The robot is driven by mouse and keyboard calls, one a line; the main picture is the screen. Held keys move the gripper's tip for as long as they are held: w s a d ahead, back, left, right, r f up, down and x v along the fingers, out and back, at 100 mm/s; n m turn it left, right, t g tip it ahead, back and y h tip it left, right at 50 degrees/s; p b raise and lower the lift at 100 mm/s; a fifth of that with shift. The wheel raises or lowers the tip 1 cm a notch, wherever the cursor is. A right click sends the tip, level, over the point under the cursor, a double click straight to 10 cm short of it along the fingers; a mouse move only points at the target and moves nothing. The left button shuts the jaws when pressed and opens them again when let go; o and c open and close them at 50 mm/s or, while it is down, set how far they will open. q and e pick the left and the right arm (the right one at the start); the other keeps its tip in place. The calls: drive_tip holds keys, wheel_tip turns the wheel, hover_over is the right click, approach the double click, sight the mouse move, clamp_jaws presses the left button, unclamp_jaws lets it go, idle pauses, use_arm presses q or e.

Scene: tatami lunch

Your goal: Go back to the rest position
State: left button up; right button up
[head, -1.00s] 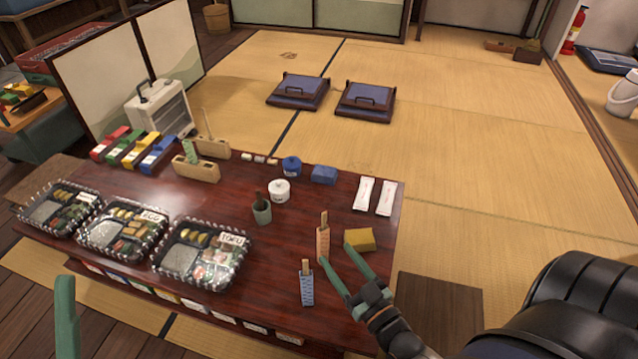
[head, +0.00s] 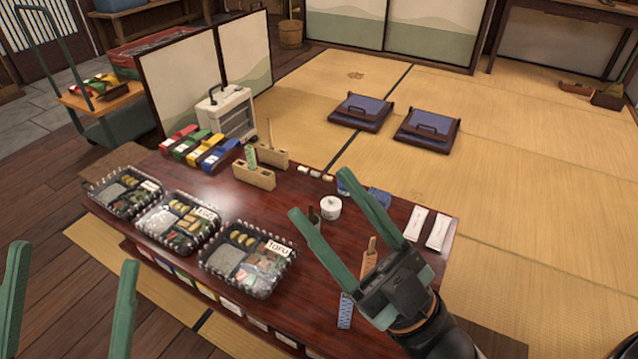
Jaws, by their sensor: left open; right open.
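My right gripper (head: 340,235) is open and empty, raised above the right part of the dark red low table (head: 190,278). It hides part of the tabletop, including most of a wooden-handled item (head: 369,254) and a blue patterned item (head: 345,311). My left gripper (head: 72,262) is at the lower left, open and empty, with its two green fingers apart. It is over the floor side, left of the table. Several clear-lidded lunch boxes stand along the table's near left edge, one labelled TOFU (head: 248,262).
Red, green, yellow and blue boxes (head: 198,148) lie at the table's back left near a white heater (head: 228,115). A white lidded pot (head: 330,207) and two white packets (head: 426,228) are on the table. Two cushions (head: 361,112) lie on open tatami behind. A cart (head: 105,110) stands at left.

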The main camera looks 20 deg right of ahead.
use_arm(q)
drive_tip(key=w+a+f+n+g+y+p, duration=0.3)
drive_tip(key=w+n+y+p, duration=0.5)
drive_tip(key=p, duration=0.9)
use_arm(e)
drive_tip(key=w+d+f+m+g+h, duration=0.2)
drive_tip(key=w+f+m+g+h, duration=0.2)
drive_tip(key=w+m+h, duration=0.4)
use_arm(q)
drive_tip(key=s+a+f+n+g+y+p, duration=0.1)
drive_tip(key=s+f+g+y+p, duration=0.3)
drive_tip(key=s+f+g+p, duration=0.5)
drive_tip(key=s+p, duration=0.1)
drive_tip(key=p, duration=0.6)
drive_tip(key=shift+a+f+n+y+p, duration=0.3)
drive_tip(key=shift+a+f+y+p, duration=0.05)
drive_tip(key=shift+y+p, duration=0.05)
use_arm(e)
drive_tip(key=s+d+f+m+g+h, duration=0.1)
drive_tip(key=s+f+g+h, duration=0.3)
drive_tip(key=s+f+g, duration=0.4)
drive_tip(key=shift+s+d+f+m+h, duration=0.3)
drive_tip(key=shift+s+d+f+h, duration=0.1)
drive_tip(key=shift+s+d, duration=0.5)
